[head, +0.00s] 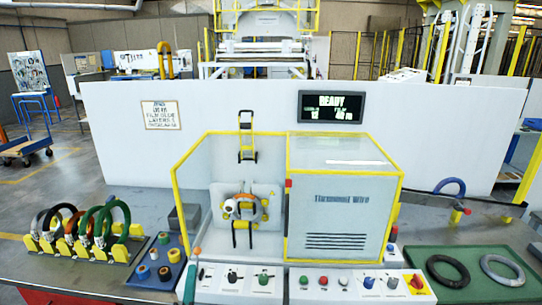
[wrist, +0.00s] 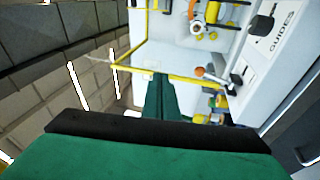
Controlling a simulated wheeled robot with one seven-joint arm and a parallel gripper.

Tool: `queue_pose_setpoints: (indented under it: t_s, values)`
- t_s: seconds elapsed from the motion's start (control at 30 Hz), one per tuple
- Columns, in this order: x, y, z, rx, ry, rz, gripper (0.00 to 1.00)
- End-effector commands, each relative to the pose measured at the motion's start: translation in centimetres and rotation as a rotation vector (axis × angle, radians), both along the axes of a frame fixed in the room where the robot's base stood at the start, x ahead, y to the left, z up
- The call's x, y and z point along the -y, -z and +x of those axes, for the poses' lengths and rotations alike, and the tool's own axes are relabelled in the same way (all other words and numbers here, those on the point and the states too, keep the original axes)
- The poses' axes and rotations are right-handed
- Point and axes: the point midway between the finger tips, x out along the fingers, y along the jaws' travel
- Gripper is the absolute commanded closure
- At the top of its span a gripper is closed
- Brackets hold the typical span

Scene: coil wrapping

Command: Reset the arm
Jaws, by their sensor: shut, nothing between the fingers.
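My gripper (wrist: 161,92) shows in the wrist view as dark green fingers, shut together and empty, reaching up from a black bar above a broad green part. I cannot make it out surely in the head view. The wrapping machine (head: 330,215), white with yellow edges, stands at the middle of the bench in the head view. A ring-shaped head with a white spool (head: 231,206) sits in its left bay. In the wrist view the machine's yellow frame (wrist: 180,79) lies beyond my fingertips, with a panel marked GUIDES (wrist: 268,50) to the right.
A rack (head: 78,251) of several coloured rings stands at the left. A blue spool tray (head: 150,278) is beside it. A control panel (head: 325,287) with knobs lines the front. Two rings lie on a green mat (head: 480,250) at the right.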

Motion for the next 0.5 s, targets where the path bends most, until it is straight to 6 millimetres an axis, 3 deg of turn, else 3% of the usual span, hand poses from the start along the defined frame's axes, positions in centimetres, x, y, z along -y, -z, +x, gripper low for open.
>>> queue_pose_setpoints:
  t_s: [0.03,0.2,0.5]
  values:
    - [1.1,2.1,-1.1,-0.038,-0.01,0.03,1.0]
    - [4.6,7.8,-5.3,-0.154,-0.049,0.177,1.0]
    - [10.7,14.7,-14.1,-0.328,-0.074,0.465,1.0]
